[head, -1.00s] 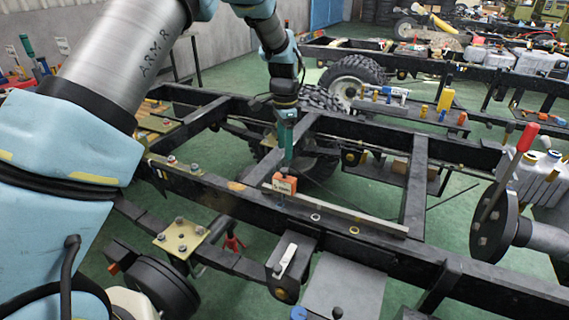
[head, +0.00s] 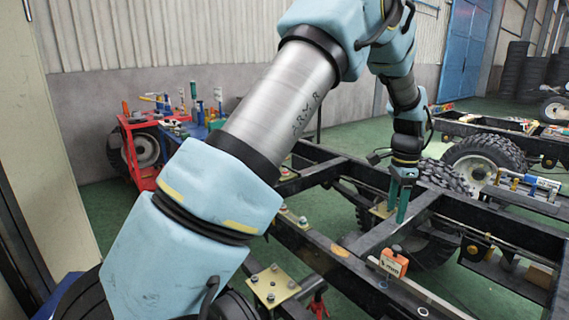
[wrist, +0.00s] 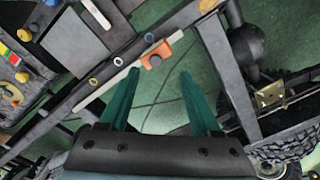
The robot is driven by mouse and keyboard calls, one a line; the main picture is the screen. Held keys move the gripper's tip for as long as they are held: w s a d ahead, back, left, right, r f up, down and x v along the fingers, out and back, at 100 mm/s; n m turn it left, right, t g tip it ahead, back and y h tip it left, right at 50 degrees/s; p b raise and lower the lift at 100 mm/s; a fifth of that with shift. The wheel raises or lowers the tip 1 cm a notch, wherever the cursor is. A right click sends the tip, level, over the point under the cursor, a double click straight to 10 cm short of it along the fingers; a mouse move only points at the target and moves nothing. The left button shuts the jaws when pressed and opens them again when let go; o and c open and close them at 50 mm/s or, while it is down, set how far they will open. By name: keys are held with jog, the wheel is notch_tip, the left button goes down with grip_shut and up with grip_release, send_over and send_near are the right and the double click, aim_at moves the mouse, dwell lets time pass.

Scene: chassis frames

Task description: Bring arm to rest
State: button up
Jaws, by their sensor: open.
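My gripper (head: 402,206) hangs from my raised arm above the black chassis frame (head: 345,262) in the head view. Its green fingers point down near a cross member. In the wrist view, the two green fingers (wrist: 155,98) stand wide apart with nothing held between them.
A brass plate with bolts (head: 272,286) lies on the near side. A red tool cart (head: 135,160) stands at the left by the wall. A tyre (head: 485,160) and a second chassis are at the right. Green floor (head: 100,215) is open at the left.

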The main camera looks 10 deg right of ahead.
jog(key=w+a+r+n, duration=0.15)
jog(key=a+n, duration=0.25)
jog(key=a, duration=0.8)
jog(key=w+a+r+n, duration=0.15)
jog(key=a+n, duration=0.35)
jog(key=a, duration=0.6)
jog(key=s+a+n, duration=0.4)
jog(key=s+a, duration=0.1)
jog(key=a, duration=0.4)
jog(key=s+a+n+t, duration=0.1)
jog(key=s+a+n, duration=0.4)
jog(key=a, duration=0.5)
jog(key=shift+s+t, duration=0.3)
jog(key=shift+s, duration=0.4)
